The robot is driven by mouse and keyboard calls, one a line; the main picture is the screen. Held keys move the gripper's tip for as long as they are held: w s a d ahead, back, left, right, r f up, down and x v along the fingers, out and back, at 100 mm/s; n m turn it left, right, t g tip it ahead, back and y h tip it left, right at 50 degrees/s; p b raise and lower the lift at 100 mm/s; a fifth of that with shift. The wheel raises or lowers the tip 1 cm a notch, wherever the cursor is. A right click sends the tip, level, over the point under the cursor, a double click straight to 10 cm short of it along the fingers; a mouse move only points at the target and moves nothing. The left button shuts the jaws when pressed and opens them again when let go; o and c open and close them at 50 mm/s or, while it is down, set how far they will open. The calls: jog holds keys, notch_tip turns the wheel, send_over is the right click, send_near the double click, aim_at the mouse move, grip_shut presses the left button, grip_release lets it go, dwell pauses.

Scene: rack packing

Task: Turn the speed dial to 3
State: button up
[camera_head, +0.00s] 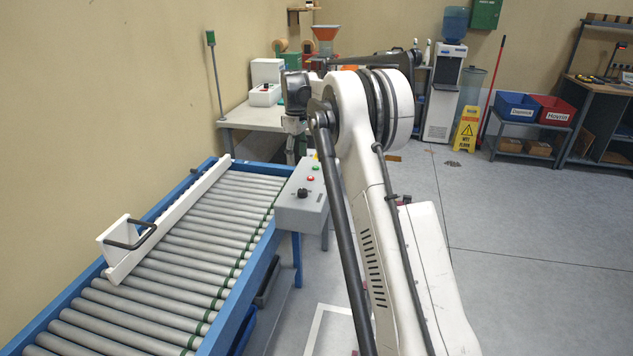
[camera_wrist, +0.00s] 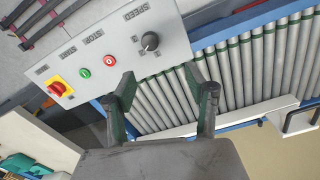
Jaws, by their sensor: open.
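The speed dial (camera_wrist: 150,41) is a dark round knob on a grey control panel (camera_wrist: 130,20) in the wrist view, under the word SPEED. Its number marks are too small to read, so I cannot tell its setting. The dial (camera_head: 302,193) also shows on the panel (camera_head: 290,213) beside the conveyor in the head view. My gripper (camera_wrist: 168,88) is open and empty in the wrist view. Its two fingertips lie below the dial in the picture, apart from it. In the head view my arm hides part of the area right of the panel.
Green (camera_wrist: 84,73) and red (camera_wrist: 109,60) buttons and a red-and-yellow rotary switch (camera_wrist: 56,88) share the panel. The roller conveyor (camera_head: 190,235) lies beside it, with a white guide rail (camera_head: 170,225). A table (camera_head: 245,117) stands behind. Open floor lies to the right.

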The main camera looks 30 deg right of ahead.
aim_at(302, 190)
jog(key=f, duration=0.5)
jog(key=d+f, duration=0.1)
jog(key=f, duration=0.4)
jog(key=w+d+f, duration=0.1)
jog(key=f, duration=0.4)
jog(key=c, duration=1.1)
